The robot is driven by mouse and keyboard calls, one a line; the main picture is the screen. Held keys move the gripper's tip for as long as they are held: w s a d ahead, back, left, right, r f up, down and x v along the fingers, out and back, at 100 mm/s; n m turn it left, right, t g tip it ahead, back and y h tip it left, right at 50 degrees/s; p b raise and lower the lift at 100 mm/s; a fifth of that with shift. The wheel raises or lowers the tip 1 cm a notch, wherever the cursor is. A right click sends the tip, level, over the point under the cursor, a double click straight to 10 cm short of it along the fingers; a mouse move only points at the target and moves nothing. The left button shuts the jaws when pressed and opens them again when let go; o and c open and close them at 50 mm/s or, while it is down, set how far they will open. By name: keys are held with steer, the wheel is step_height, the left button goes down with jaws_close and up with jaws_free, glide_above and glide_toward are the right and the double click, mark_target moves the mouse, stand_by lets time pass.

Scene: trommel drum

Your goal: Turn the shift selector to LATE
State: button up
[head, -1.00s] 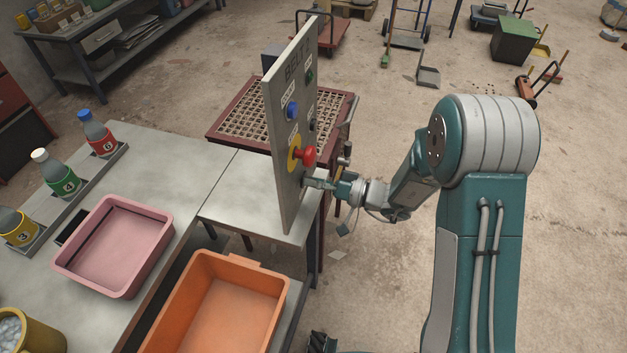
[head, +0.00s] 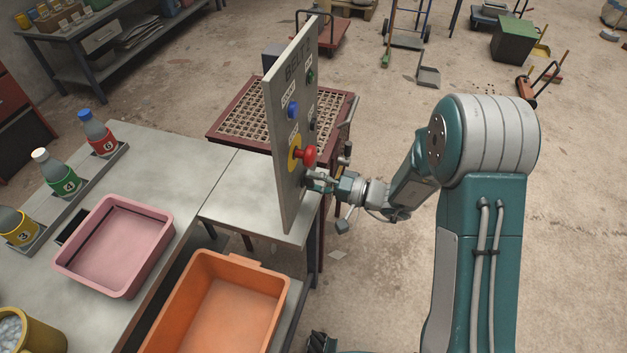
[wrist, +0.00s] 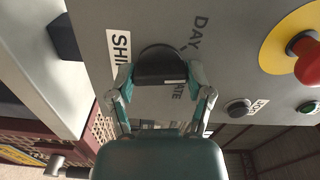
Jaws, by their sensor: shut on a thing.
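The upright grey panel (head: 290,130) stands at the edge of the bench. In the head view the knob is hidden by my gripper. Part of the lettering is behind my right finger.
A red mushroom button (head: 308,156) on a yellow disc sits just above my gripper. A blue button (head: 292,109) and smaller controls are higher up. An orange bin (head: 215,315) and a pink tray (head: 115,245) lie left of the panel. Open floor lies to the right.

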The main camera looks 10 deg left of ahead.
steer(key=m, duration=0.5)
steer(key=shift+f+m, duration=0.15)
steer(key=shift+m, duration=0.25)
steer(key=m, duration=0.5)
steer(key=shift+m, duration=0.3)
steer(key=o, duration=1.1)
steer(key=shift+w+a, duration=0.1)
steer(key=shift+o, duration=0.2)
steer(key=d, duration=1.2)
steer(key=shift+s, duration=0.45)
